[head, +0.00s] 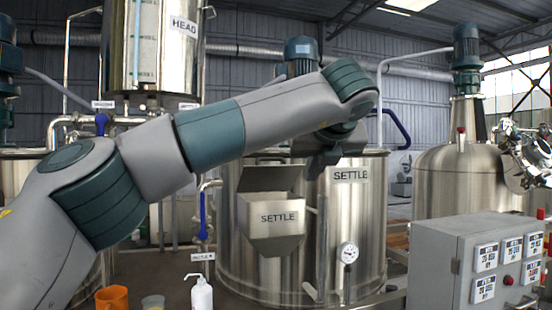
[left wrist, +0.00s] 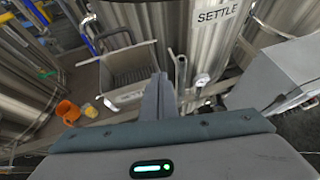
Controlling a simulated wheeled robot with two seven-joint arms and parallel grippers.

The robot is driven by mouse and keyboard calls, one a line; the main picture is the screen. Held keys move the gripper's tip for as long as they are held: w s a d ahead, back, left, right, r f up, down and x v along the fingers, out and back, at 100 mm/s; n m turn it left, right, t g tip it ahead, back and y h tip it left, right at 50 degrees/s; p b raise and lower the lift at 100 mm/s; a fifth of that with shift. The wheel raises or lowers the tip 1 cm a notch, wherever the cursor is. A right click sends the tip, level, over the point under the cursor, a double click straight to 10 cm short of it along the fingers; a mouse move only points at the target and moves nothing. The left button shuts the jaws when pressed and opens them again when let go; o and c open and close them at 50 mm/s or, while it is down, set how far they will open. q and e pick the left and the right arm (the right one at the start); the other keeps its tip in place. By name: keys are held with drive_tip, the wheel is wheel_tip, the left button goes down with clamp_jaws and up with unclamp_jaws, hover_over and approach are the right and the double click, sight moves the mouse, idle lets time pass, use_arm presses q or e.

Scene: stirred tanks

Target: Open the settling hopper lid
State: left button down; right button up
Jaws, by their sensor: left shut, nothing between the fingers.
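The settling hopper (head: 275,240) is a steel box with a sloping front, labelled SETTLE, on the front of the SETTLE tank (head: 350,220). Its lid (head: 268,180) appears raised, standing tilted up at the back against the tank. In the left wrist view the hopper (left wrist: 128,75) shows from above, its inside visible. My left gripper (head: 319,166) is right of the lid and above the hopper's height, apart from it, pointing down. Its fingers (left wrist: 158,97) are together and empty, in front of the hopper's right end.
A pipe and round gauge (head: 348,253) stand right of the hopper. A grey control box (head: 430,262) is at the right front. An orange mug (head: 112,298), a small beaker (head: 153,302) and a white pump bottle (head: 201,294) stand at the lower left.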

sight(268, 173)
use_arm(q)
drive_tip(key=s+a+r+n+t+y, duration=0.1)
drive_tip(key=a+r+n+y, duration=0.1)
drive_tip(key=a+r, duration=0.3)
drive_tip(key=shift+s+r+y, duration=0.15)
drive_tip(key=shift+r+y, duration=0.35)
drive_tip(key=shift+r, duration=0.35)
use_arm(e)
drive_tip(key=shift+s+f, duration=0.25)
drive_tip(key=shift+f, duration=0.25)
drive_tip(key=shift+a+r, duration=0.1)
drive_tip(key=shift+r, duration=0.05)
